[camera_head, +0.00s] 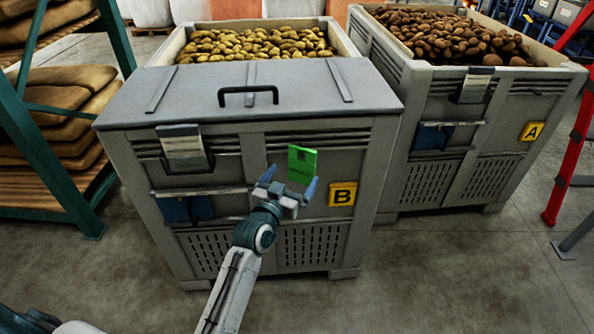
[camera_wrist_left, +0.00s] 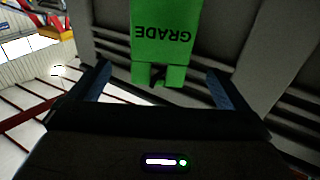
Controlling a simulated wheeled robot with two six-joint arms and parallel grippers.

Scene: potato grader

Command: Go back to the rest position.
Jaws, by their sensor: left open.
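My left gripper (camera_head: 287,188) is in front of the grey crate marked B (camera_head: 355,135) in the head view. Its two blue fingers are spread apart with nothing held between them. A green tag (camera_head: 302,164) is on the crate's front just above and beyond the fingertips. In the left wrist view the green tag (camera_wrist_left: 166,40) reads GRADE upside down, and the open fingers (camera_wrist_left: 160,85) stand on either side of its lower end, apart from it. My right gripper is not in view.
Crate B has a half lid with a black handle (camera_head: 248,92) and holds light potatoes. Crate A (camera_head: 462,130), with brown potatoes, stands to its right. A green rack (camera_head: 40,150) with sacks is at left, a red frame (camera_head: 572,140) at far right. The floor in front is clear.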

